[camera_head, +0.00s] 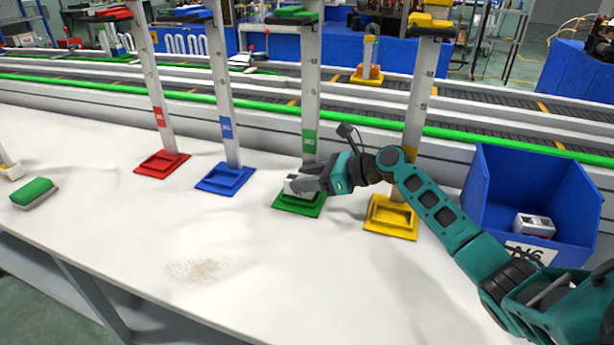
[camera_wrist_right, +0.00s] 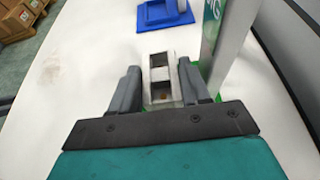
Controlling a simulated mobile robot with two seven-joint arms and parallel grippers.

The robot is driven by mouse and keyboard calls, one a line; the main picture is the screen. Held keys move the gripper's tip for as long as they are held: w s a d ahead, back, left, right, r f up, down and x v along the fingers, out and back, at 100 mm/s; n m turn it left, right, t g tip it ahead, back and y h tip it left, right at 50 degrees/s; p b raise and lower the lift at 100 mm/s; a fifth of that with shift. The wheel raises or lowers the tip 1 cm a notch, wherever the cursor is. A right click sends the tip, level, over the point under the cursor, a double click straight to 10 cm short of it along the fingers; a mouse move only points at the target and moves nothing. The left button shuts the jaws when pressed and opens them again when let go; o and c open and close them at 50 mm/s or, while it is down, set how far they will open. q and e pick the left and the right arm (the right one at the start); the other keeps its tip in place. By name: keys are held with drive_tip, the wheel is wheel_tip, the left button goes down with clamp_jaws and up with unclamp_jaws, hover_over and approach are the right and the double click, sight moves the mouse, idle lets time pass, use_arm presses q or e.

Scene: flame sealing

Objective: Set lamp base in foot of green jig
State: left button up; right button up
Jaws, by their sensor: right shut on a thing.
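The green jig has a square foot (camera_head: 300,207) on the white bench and an upright post (camera_head: 311,100) with a green top. My right gripper (camera_head: 304,184) is over this foot, shut on a white, box-like lamp base (camera_head: 296,182). In the right wrist view the lamp base (camera_wrist_right: 161,72) sits between the two fingers (camera_wrist_right: 160,90), with its dark openings facing the camera. Bits of green foot show beside it. I cannot tell whether the base touches the foot or is just above it. My left gripper is not in view.
Red (camera_head: 162,164), blue (camera_head: 225,179) and yellow (camera_head: 391,218) jig feet stand beside the green one. A blue bin (camera_head: 476,195) at right holds another white part (camera_head: 533,225). A green-topped brush (camera_head: 34,192) lies at left. The front bench is mostly clear.

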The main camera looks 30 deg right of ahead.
drive_tip(key=shift+f, duration=0.6)
idle(0.3)
drive_tip(key=o, duration=1.2)
drive_tip(key=shift+o, duration=0.2)
drive_tip(key=shift+r, duration=0.1)
drive_tip(key=shift+s+d, duration=0.1)
drive_tip(key=shift+d, duration=0.05)
drive_tip(key=p+v, duration=0.1)
drive_tip(key=v, duration=0.5)
drive_tip(key=shift+r, duration=0.1)
drive_tip(key=shift+s+d+r, duration=0.2)
drive_tip(key=shift+s+d, duration=0.1)
drive_tip(key=shift+s, duration=0.2)
drive_tip(key=shift+a, duration=0.1)
